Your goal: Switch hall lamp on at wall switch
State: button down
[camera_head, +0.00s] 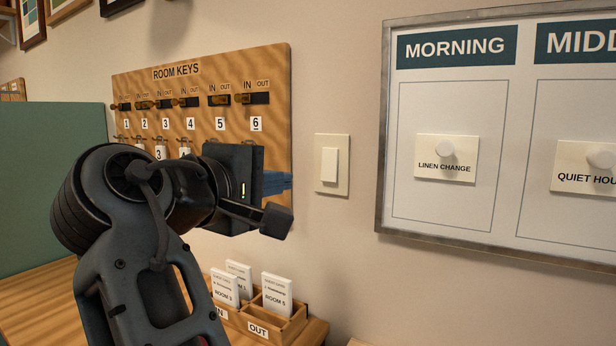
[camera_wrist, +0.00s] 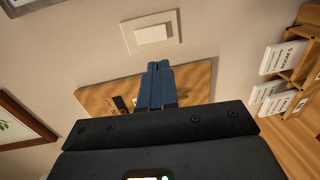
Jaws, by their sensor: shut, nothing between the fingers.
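The wall switch (camera_head: 330,165) is a cream plate with a white rocker, on the wall between the key board and the framed chart. It also shows in the wrist view (camera_wrist: 152,34), at the top, just past my fingertips. My gripper (camera_wrist: 160,68) is shut and empty, its two blue fingers together and pointing toward the switch. In the head view the gripper is left of the switch, with the blue fingers partly hidden behind the wrist. A gap shows between fingers and switch in the head view. The hall lamp is not in view.
The wooden room keys board (camera_head: 215,62) hangs behind my arm. The framed chart (camera_head: 440,215) with cards is right of the switch. Wooden IN and OUT boxes (camera_head: 285,325) with cards stand on the desk below. The wall around the switch is bare.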

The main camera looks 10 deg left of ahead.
aim_at(328, 175)
jog(key=p+x, duration=0.2)
jog(key=x, duration=1.1)
jog(key=shift+r+p, duration=0.1)
jog(key=shift+p, duration=0.3)
jog(key=shift+w+d, duration=0.1)
jog(key=shift+w, duration=0.2)
jog(key=shift+w+d+f+b, duration=0.1)
jog(key=shift+w+f+b, duration=0.05)
jog(key=shift+f+b, duration=0.25)
jog(key=shift+r+t, duration=0.25)
jog(key=shift+t, duration=0.05)
